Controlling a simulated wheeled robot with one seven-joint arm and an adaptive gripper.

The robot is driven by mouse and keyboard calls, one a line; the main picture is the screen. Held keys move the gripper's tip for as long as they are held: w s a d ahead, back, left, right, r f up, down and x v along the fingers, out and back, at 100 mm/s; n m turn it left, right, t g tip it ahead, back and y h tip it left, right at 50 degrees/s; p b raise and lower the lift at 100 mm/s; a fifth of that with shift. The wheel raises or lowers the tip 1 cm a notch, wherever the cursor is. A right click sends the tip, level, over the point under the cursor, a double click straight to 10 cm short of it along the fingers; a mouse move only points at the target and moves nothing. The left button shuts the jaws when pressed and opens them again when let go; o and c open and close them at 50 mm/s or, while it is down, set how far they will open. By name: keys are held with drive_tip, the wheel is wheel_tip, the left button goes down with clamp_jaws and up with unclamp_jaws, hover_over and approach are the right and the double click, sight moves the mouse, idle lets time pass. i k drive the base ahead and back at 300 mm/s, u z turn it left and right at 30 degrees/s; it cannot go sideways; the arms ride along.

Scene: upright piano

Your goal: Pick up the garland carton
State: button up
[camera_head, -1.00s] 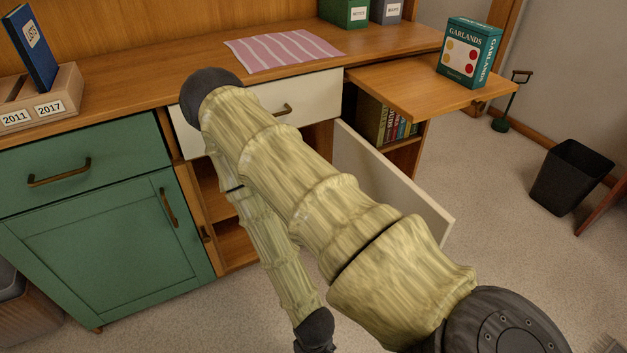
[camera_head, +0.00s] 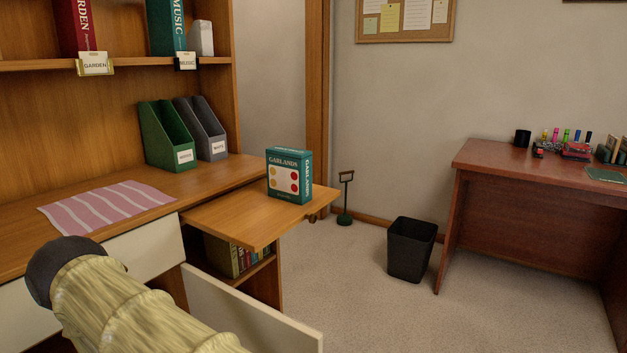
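The garland carton (camera_head: 289,176) is a teal box marked GARLANDS, with red and yellow dots on a white panel. It stands upright near the far right end of a wooden pull-out leaf (camera_head: 226,217), to the right of the main desk top. Part of my arm shows at the lower left, apart from the carton. My gripper is out of view, so its state and what it may hold are hidden.
A cream door (camera_head: 250,312) stands open below the leaf. A striped pink cloth (camera_head: 106,206) lies on the desk top (camera_head: 205,180). Green (camera_head: 166,136) and grey (camera_head: 201,128) files stand behind.

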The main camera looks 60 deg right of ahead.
sight(289, 170)
drive_tip(key=z, duration=2.05)
drive_tip(key=k, duration=0.5)
drive_tip(key=z, duration=0.6)
drive_tip(key=k, duration=0.75)
drive_tip(key=u, duration=0.4)
drive_tip(key=i, duration=0.65)
drive_tip(key=u, duration=0.65)
drive_tip(key=i, duration=0.8)
drive_tip(key=z, duration=0.2)
